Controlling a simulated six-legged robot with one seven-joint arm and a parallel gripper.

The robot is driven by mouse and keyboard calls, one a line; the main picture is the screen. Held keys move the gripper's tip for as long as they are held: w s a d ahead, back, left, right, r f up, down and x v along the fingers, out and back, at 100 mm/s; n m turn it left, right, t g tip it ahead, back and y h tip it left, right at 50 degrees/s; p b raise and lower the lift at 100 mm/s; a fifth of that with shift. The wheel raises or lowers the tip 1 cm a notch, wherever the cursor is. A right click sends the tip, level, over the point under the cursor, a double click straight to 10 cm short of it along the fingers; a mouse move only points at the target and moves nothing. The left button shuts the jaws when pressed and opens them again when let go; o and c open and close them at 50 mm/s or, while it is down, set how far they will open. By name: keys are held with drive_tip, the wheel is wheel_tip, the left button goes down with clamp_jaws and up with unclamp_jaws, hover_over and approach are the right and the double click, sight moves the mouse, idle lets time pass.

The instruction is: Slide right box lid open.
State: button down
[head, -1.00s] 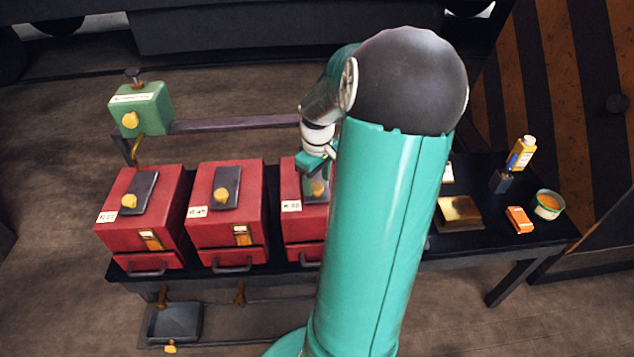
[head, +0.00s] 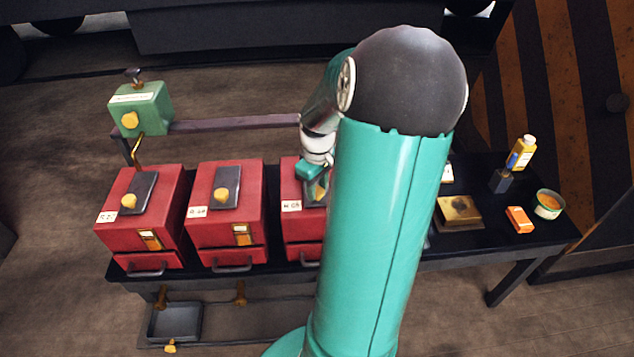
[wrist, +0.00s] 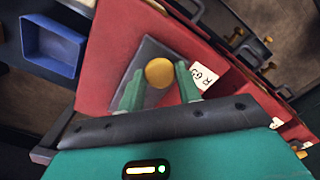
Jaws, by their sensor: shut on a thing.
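The right red box (head: 297,233) stands third in the row on the black bench, partly hidden behind my arm. Its lid is a dark grey plate with a round yellow knob. In the wrist view the knob (wrist: 160,72) sits between the two green fingers of my gripper (wrist: 158,88), which is shut on it. The grey lid plate (wrist: 150,48) lies on the red top of the box around the knob. In the head view my gripper (head: 312,174) is over the lid, and most of the lid is hidden.
Two similar red boxes, the middle (head: 222,230) and the left (head: 138,228), stand to the left. A green block (head: 150,100) on a bar stands behind them. A blue bin (wrist: 52,45), a brass plate (head: 459,210) and an orange item (head: 519,218) are nearby.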

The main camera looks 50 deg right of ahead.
drive_tip(key=s+a, duration=0.1)
drive_tip(key=a, duration=0.1)
drive_tip(key=s+a, duration=0.2)
drive_tip(key=shift+s+a, duration=0.1)
drive_tip(key=shift+s, duration=0.15)
drive_tip(key=c, duration=1)
unclamp_jaws()
drive_tip(key=shift+s+a, duration=0.2)
drive_tip(key=shift+o, duration=0.2)
wheel_tip(320, 180, up, 14)
drive_tip(key=shift+w+d, duration=0.15)
drive_tip(key=shift+f, duration=0.1)
